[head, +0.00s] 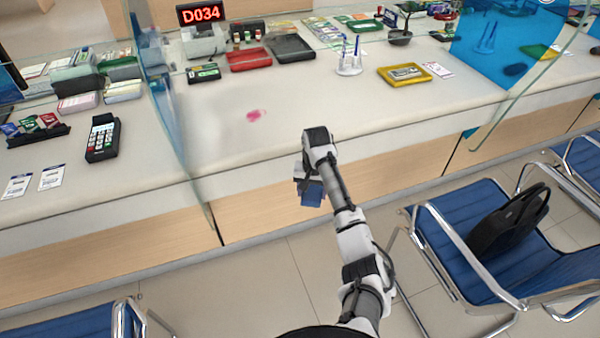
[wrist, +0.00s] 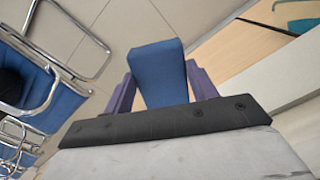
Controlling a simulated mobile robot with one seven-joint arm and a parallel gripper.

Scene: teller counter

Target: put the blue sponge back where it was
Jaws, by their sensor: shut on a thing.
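The blue sponge (head: 312,194) is held in my gripper (head: 311,186), in front of the counter's front edge and over the floor. In the wrist view the sponge (wrist: 160,72) stands out between the two purple-grey fingers of my gripper (wrist: 160,88), which are shut on it from both sides. A pink smear (head: 256,115) marks the counter top (head: 210,125) to the left of my arm, at some distance from the sponge.
A red tray (head: 248,60), a black tray (head: 291,48), a pen stand (head: 349,62) and a yellow tray (head: 404,75) stand further back. A glass partition (head: 160,80) rises at left. A blue chair (head: 490,250) with a black bag (head: 508,222) is at right.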

